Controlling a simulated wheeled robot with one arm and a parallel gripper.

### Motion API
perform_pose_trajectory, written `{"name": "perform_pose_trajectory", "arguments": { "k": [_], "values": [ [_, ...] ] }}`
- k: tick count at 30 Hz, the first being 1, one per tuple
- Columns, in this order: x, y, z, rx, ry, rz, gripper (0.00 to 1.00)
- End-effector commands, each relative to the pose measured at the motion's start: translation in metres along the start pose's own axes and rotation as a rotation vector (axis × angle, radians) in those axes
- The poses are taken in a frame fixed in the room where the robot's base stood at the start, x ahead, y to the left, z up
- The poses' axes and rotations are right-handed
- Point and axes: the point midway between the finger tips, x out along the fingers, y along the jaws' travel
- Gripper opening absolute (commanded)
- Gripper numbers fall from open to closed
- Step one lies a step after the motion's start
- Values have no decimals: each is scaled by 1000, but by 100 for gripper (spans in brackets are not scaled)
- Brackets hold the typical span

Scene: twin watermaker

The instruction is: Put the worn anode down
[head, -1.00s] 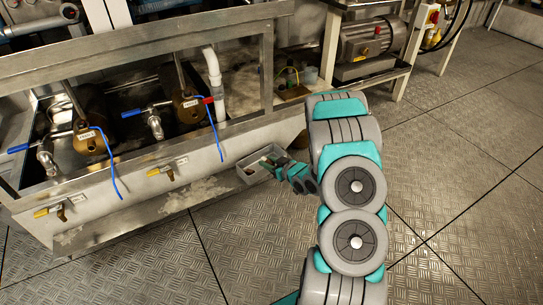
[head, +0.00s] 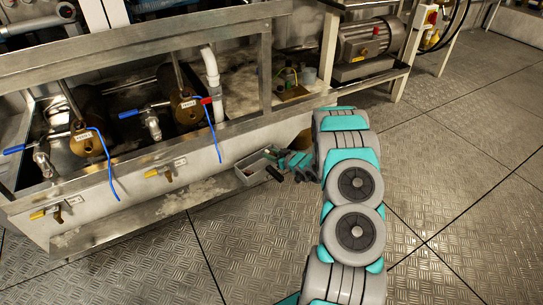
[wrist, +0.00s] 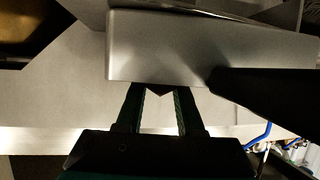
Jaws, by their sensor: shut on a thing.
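My gripper (head: 281,163) is low beside the small grey tray (head: 256,163) on the ledge at the foot of the steel unit. A dark stubby piece (head: 274,174), which appears to be the worn anode, shows at the gripper's end, just right of the tray's front corner. In the wrist view the two green fingers of my gripper (wrist: 159,92) stand apart, with a small dark tip between them. A pale metal block or wall covers the area beyond the fingertips. A dark rod-like shape (wrist: 265,92) reaches in from the right. The exact grasp is hard to see.
The steel unit's two labelled brown housings (head: 187,108) have blue-handled valves and hanging blue tubes. Yellow-handled taps (head: 47,213) stick out along its front. A motor (head: 366,40) sits on a shelf at the back. The chequered metal floor (head: 250,240) in front is clear.

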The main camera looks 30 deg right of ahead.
Motion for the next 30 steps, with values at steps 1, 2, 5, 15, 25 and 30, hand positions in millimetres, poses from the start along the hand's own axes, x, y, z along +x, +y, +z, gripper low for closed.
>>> {"name": "perform_pose_trajectory", "arguments": {
  "k": [1, 2, 5, 15, 25, 30],
  "values": [
    [1, 0, 2, -1, 1, 0, 0],
    [1, 0, 1, -1, 1, 0, 0],
    [0, 0, 0, -2, 1, 1, 0],
    [3, 0, 7, -1, 1, 0, 0],
    [5, 0, 13, -1, -1, 0, 41],
    [5, 0, 14, 0, -2, 0, 60]
  ]
}}
